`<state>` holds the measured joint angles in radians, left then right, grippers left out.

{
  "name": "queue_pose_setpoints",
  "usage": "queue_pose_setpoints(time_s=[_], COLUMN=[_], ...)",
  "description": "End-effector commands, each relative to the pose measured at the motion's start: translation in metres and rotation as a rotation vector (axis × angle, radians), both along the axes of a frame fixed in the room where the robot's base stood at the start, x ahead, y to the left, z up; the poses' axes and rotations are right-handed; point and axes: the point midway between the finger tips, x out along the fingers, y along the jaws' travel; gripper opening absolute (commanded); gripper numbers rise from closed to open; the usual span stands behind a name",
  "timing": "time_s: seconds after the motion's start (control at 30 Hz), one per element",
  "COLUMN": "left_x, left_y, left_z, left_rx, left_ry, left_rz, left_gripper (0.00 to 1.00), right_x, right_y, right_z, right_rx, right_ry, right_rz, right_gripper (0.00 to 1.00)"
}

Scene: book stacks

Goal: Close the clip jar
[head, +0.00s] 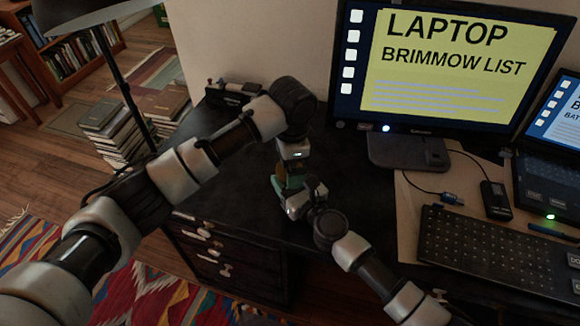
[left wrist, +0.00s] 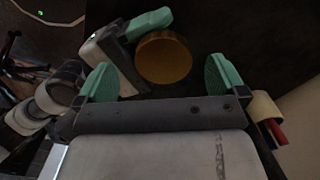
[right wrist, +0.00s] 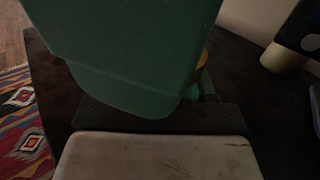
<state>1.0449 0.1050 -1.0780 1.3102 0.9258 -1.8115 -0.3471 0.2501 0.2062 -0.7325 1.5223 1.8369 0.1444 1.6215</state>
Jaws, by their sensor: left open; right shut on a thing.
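The clip jar (left wrist: 164,57) shows in the left wrist view as a round tan-gold top; its body and clip are hidden. My left gripper (left wrist: 161,76) is open, with its two green fingers apart on either side of the near edge of the round top. My right gripper (head: 284,188) is low over the dark desk in the head view, shut on the jar. One of its green fingers lies beside the round top in the left wrist view. A large green finger fills most of the right wrist view, with a sliver of the jar (right wrist: 203,62) behind it.
The black desk (head: 235,185) is clear left of the grippers. A small dark holder (head: 232,93) stands at the back by the wall. A monitor (head: 450,65), keyboard (head: 495,250) and small black device (head: 496,200) take up the right. Book stacks (head: 118,130) stand on the floor.

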Motion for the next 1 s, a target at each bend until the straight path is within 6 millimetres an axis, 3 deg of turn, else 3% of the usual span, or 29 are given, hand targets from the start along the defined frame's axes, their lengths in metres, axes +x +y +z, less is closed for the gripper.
queue_pose_setpoints(time_s=[0.1,0.3,0.67,0.7,0.87,1.0], left_x=[0.002,0.004,0.005,0.005,0.005,0.005], left_y=[0.000,0.000,0.000,0.000,-0.001,-0.001], left_z=[0.021,0.042,0.046,0.046,0.046,0.046], left_rx=[-0.006,-0.008,-0.010,-0.010,-0.010,-0.011], left_ry=[-0.011,-0.017,-0.020,-0.020,-0.020,-0.021], left_rz=[0.003,0.006,0.006,0.006,0.007,0.007], left_gripper=[1.00,1.00,1.00,1.00,1.00,1.00], right_x=[-0.001,-0.002,-0.003,-0.003,-0.003,-0.003], right_y=[0.000,0.000,0.000,0.000,0.000,0.000], right_z=[-0.003,-0.005,-0.006,-0.006,-0.006,-0.006], right_rx=[-0.003,-0.005,-0.006,-0.006,-0.006,-0.006], right_ry=[0.004,0.008,0.010,0.010,0.010,0.010], right_rz=[0.002,0.004,0.005,0.005,0.005,0.005], right_gripper=[0.00,0.00,0.00,0.61,0.85,0.85])
